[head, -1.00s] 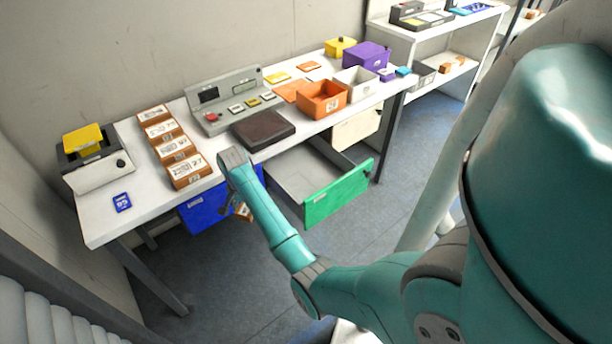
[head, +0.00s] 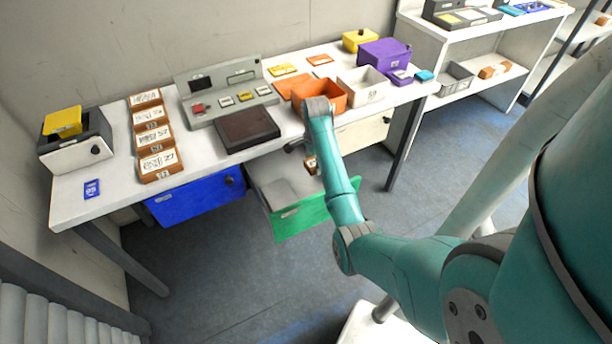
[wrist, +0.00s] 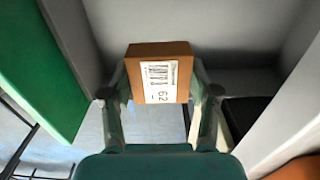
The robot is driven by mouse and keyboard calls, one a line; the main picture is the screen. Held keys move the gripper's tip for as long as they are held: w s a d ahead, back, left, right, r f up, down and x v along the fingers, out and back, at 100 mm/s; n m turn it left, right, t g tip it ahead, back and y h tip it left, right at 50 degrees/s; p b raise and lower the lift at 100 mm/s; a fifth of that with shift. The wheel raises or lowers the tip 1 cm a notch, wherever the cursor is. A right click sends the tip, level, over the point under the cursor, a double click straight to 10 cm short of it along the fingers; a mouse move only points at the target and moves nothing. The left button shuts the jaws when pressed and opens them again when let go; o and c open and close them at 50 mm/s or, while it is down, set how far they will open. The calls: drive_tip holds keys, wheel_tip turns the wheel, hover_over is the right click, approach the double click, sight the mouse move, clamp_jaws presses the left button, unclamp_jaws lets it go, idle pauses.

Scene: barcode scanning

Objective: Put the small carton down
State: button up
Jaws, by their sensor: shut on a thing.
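My gripper (wrist: 160,100) is shut on the small carton (wrist: 160,72), a brown box with a white barcode label reading 62. A finger presses each side of it in the wrist view. In the head view, the carton (head: 312,165) is partly hidden behind my arm, below the table edge. It appears over the right part of the open drawer with the green front (head: 302,216). The green front also shows at left in the wrist view (wrist: 40,60). I cannot tell how high the carton is above the drawer floor.
On the table (head: 110,205) stand several brown cartons (head: 158,165), a dark pad (head: 247,130), an orange bin (head: 322,95) and a white bin (head: 362,86). A shut blue drawer (head: 195,200) is left of the open one. The visible drawer floor (head: 285,188) is bare.

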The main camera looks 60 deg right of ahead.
hover_over(315, 185)
wheel_tip(315, 185, down, 6)
drive_tip(key=shift+r, duration=0.15)
drive_tip(key=shift+a+f, duration=0.1)
drive_tip(key=shift+f, duration=2)
drive_tip(key=shift+f, duration=0.1)
drive_tip(key=o, duration=1.3)
wheel_tip(315, 185, up, 12)
drive_tip(key=shift+r, duration=0.1)
